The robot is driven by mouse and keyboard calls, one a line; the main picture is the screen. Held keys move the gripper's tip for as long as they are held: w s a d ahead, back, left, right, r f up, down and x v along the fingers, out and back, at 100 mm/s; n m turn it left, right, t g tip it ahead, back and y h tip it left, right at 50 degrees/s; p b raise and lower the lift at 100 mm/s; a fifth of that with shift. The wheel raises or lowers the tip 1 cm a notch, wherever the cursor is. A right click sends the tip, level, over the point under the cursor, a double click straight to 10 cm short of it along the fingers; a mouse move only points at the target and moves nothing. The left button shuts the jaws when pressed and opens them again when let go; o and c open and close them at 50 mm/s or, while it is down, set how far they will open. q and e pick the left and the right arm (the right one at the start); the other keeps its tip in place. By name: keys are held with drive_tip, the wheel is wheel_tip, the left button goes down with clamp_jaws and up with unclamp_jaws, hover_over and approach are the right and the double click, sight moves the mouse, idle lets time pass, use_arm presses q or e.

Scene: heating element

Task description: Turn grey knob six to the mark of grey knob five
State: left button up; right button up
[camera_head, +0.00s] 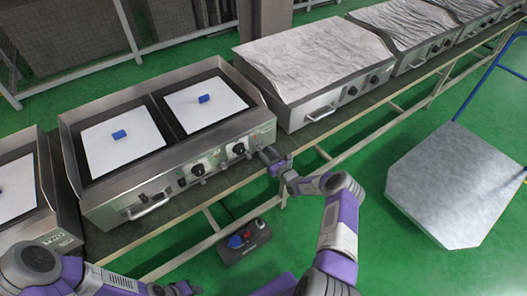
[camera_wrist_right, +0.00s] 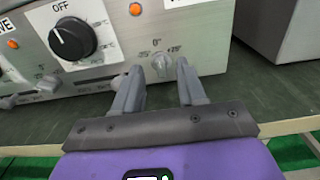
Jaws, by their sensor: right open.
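A small grey knob (camera_wrist_right: 162,62) sits on the steel front panel of the heating unit, below a black knob (camera_wrist_right: 72,38) marked OFF. Another grey knob (camera_wrist_right: 48,83) lies lower left, partly blurred. No knob numbers are readable. In the head view, my right gripper (camera_head: 270,158) is at the unit's right front corner. My left gripper (camera_head: 182,288) is at the bottom edge, its jaws unclear.
The heating unit (camera_head: 150,180) carries two white plates with blue blocks on them. A handle (camera_head: 150,206) juts from its front. Further units stand along the bench to either side. A dark socket box (camera_head: 243,243) lies below, and a grey platform (camera_head: 455,185) stands at right.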

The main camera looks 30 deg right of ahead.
sight(258, 147)
drive_tip(key=shift+w+a+b, duration=0.15)
drive_tip(key=shift+w+b, duration=0.15)
drive_tip(key=shift+w, duration=1.1)
clamp_jaws()
drive_tip(key=shift+n, duration=0.4)
drive_tip(key=n+p, duration=0.1)
drive_tip(key=n, duration=0.2)
drive_tip(key=n+p, duration=0.1)
drive_tip(key=n, duration=0.1)
drive_tip(key=shift+a+f+n+p, duration=0.1)
drive_tip(key=shift+a+n+p, duration=0.2)
drive_tip(key=shift+s+a+f+n+p, duration=0.15)
drive_tip(key=shift+n+p, duration=0.35)
drive_tip(key=shift+n, duration=0.9)
drive_tip(key=shift+w+a+f+n+p, duration=0.15)
drive_tip(key=shift+n+p, duration=0.35)
drive_tip(key=shift+n, duration=0.9)
drive_tip(key=shift+s+d, duration=0.1)
